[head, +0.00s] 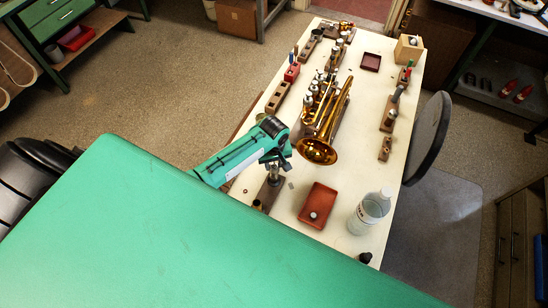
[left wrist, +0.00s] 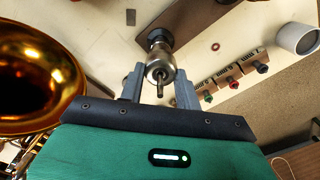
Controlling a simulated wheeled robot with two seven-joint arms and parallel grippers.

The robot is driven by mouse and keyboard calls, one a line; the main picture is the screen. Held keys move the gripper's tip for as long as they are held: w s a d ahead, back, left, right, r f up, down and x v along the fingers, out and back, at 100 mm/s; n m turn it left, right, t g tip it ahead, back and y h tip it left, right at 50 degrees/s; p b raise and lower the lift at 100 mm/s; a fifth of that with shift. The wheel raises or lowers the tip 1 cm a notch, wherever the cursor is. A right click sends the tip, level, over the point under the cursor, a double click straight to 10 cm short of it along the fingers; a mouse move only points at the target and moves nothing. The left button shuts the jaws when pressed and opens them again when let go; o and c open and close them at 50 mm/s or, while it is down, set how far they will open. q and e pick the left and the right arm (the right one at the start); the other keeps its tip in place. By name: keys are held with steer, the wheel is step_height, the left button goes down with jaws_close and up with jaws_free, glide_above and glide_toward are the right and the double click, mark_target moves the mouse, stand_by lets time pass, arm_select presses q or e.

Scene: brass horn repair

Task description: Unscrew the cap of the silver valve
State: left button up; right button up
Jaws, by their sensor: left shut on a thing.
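The silver valve (left wrist: 160,68) shows between my left fingers in the left wrist view, its thin stem pointing toward the camera. Its top end looks like the cap; the seam below is hard to make out. In the head view the valve (head: 272,172) stands upright in a brown block, its upper part hidden by my gripper. My left gripper (head: 276,155) is over it, shut on its capped top; the fingers (left wrist: 160,88) lie on either side of it. My right gripper is not in view.
A brass horn (head: 318,148) lies close to the right of my left gripper. A red-brown tray (head: 327,193) with a small round piece in it and a clear bottle (head: 368,213) stand nearer. Wooden tool blocks (head: 278,97) line the far left edge of the bench (head: 340,165).

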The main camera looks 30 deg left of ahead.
arm_select(q)
steer(key=n, duration=0.3)
steer(key=shift+s, duration=0.1)
steer(key=shift+n, duration=0.5)
steer(key=shift+r, duration=3.3)
